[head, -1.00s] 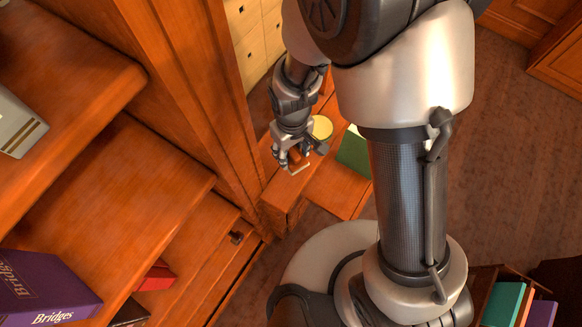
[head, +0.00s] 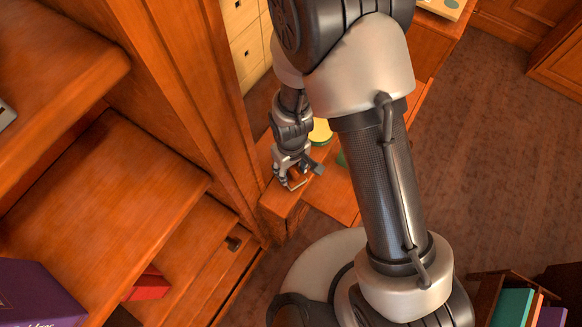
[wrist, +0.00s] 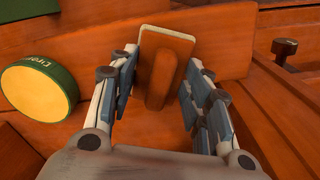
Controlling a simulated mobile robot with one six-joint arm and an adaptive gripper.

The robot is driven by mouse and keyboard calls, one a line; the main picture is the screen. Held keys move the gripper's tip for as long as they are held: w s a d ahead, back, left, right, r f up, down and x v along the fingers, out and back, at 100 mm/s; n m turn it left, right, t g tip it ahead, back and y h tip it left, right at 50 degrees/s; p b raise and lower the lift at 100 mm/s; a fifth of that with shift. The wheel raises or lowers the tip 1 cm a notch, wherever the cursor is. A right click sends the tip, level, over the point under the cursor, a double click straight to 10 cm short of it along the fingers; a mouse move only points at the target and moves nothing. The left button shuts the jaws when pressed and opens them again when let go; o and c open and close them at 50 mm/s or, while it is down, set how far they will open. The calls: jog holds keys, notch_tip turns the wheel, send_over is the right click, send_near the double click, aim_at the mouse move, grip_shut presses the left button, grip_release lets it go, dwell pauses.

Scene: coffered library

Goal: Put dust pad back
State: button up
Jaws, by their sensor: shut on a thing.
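The dust pad (wrist: 180,50) shows in the wrist view as a brown block with a raised handle and a pale edge. My gripper (wrist: 163,70) is shut on it, with one finger on each side of the handle. In the head view, my gripper (head: 291,180) points down over the low wooden furniture beside the bookcase upright. The pad (head: 299,184) is small and partly hidden by the fingers there. I cannot tell whether its underside touches the wood.
A round green tin with a yellow face (wrist: 38,92) stands left of the pad in the wrist view. A dark knob (wrist: 284,47) is at the right. In the head view, shelves (head: 110,200) fill the left, with a red book (head: 149,287) low down.

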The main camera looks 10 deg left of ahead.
aim_at(291, 169)
jog(key=shift+f, duration=0.2)
jog(key=o, duration=1)
jog(key=shift+o, duration=0.2)
jog(key=shift+r, duration=0.15)
notch_tip(291, 169, up, 12)
jog(key=p, duration=0.4)
jog(key=shift+r, duration=0.1)
